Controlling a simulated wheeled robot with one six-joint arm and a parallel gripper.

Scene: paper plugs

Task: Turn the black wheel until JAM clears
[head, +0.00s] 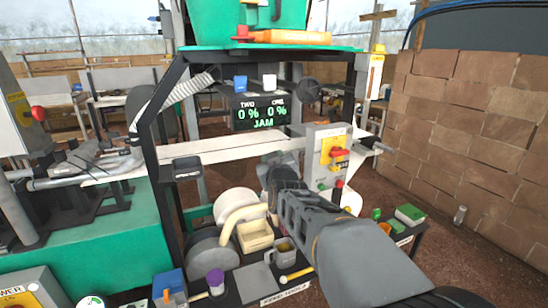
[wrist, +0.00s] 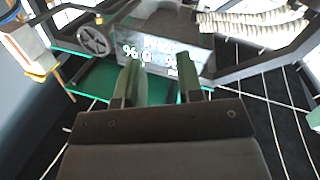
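The black wheel (head: 309,90) is mounted on the machine frame, just right of the display. It also shows in the wrist view (wrist: 93,40), at the upper left, as a spoked wheel. The display (head: 262,112) reads TWO 0 %, ONE 0 % and JAM in green. My gripper (wrist: 158,68) is open, with a gap between its two fingers and nothing held. It is apart from the wheel, which lies to the left of the fingers in the wrist view. In the head view my gripper's fingertips are hard to make out.
A control box (head: 328,158) with a red-handled switch stands right of the display. A white belt (head: 210,150) crosses the frame below it. A brick wall (head: 470,130) bounds the right. A low bench holds bins, a mug and tools (head: 297,274). The frame's dark posts stand close by.

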